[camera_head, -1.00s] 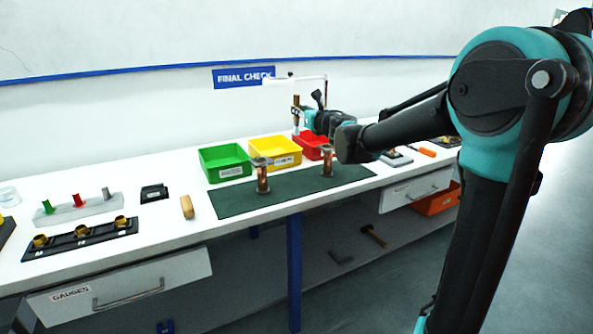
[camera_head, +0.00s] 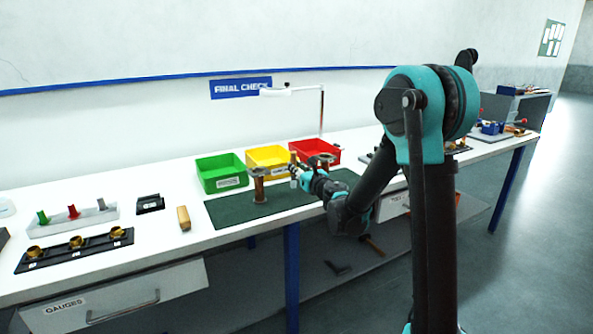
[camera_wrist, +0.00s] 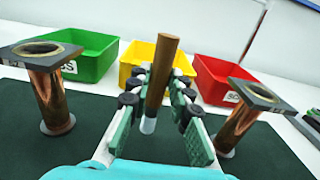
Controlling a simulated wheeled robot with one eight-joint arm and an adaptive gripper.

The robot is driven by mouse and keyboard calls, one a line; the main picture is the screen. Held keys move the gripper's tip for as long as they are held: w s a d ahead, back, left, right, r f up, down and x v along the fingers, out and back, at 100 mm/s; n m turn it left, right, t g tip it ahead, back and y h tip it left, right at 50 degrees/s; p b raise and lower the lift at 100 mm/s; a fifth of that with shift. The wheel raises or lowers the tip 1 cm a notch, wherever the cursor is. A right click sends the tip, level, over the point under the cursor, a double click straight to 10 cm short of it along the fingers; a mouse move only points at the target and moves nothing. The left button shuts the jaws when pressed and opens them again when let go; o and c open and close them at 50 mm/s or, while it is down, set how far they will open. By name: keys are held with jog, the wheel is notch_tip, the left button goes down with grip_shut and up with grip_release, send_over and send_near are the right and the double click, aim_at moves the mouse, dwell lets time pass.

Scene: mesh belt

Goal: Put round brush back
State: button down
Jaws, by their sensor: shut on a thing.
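My gripper (camera_head: 300,172) is over the green mat (camera_head: 228,210), in front of the yellow bin. It also shows in the wrist view (camera_wrist: 155,112), with its fingers shut on the round brush (camera_wrist: 162,72). The brush stands nearly upright, brown handle up, pale part between the fingers. Its bristles cannot be made out. In the head view the brush (camera_head: 293,158) is small beside the gripper. A flanged copper pipe (camera_wrist: 52,95) stands to the left of the gripper, and another (camera_wrist: 238,122) stands to the right, both apart from it.
Green (camera_head: 222,181), yellow (camera_head: 268,153) and red (camera_head: 318,146) bins stand along the back of the mat. A wooden block (camera_head: 183,217), a black box (camera_head: 150,204), a gauge rack (camera_head: 90,219) and a black ring tray (camera_head: 75,257) lie left. A lamp (camera_head: 322,110) stands behind.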

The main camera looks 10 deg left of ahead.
jog(key=shift+f, duration=0.45)
jog(key=c, duration=1.8)
grip_release()
jog(key=shift+f, duration=0.15)
jog(key=shift+c, duration=0.2)
jog(key=o, duration=0.4)
jog(key=shift+o, duration=0.2)
